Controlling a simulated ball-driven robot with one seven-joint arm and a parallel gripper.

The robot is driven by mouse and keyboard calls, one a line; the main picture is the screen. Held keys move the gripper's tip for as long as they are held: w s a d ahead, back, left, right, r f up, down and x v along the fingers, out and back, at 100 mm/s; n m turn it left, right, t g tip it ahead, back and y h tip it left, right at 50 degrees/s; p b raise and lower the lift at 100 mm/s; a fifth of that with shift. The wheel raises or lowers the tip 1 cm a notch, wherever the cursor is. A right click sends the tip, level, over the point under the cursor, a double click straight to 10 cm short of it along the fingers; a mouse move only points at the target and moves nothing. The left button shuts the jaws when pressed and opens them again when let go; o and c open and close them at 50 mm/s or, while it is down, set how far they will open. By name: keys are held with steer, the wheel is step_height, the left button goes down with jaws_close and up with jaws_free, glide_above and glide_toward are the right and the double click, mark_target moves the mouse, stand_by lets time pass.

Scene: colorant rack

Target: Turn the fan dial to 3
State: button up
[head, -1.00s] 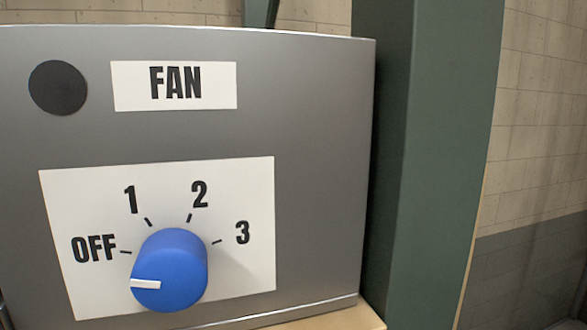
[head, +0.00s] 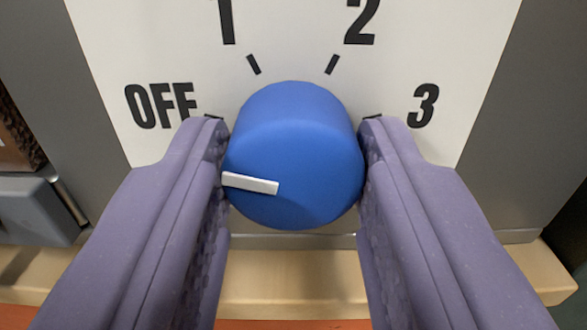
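The blue fan dial (head: 300,150) fills the middle of the head view. Its white pointer line (head: 250,183) points left, toward the OFF mark. The white scale plate (head: 300,25) behind it reads OFF, 1, 2 and 3, with 3 on the right. My gripper (head: 293,150) has its two purple fingers on the left and right sides of the dial. Both fingertips look close against the dial's sides, so the gripper appears closed around it. The fingertips hide part of the OFF and 3 tick marks.
The grey panel (head: 545,110) surrounds the scale plate. A wooden shelf edge (head: 290,285) runs below the dial, with an orange-red strip (head: 290,323) under it. A grey block (head: 35,210) and a dark brown item (head: 15,130) stand at the left.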

steer(key=c, duration=0.5)
steer(key=shift+o, duration=0.2)
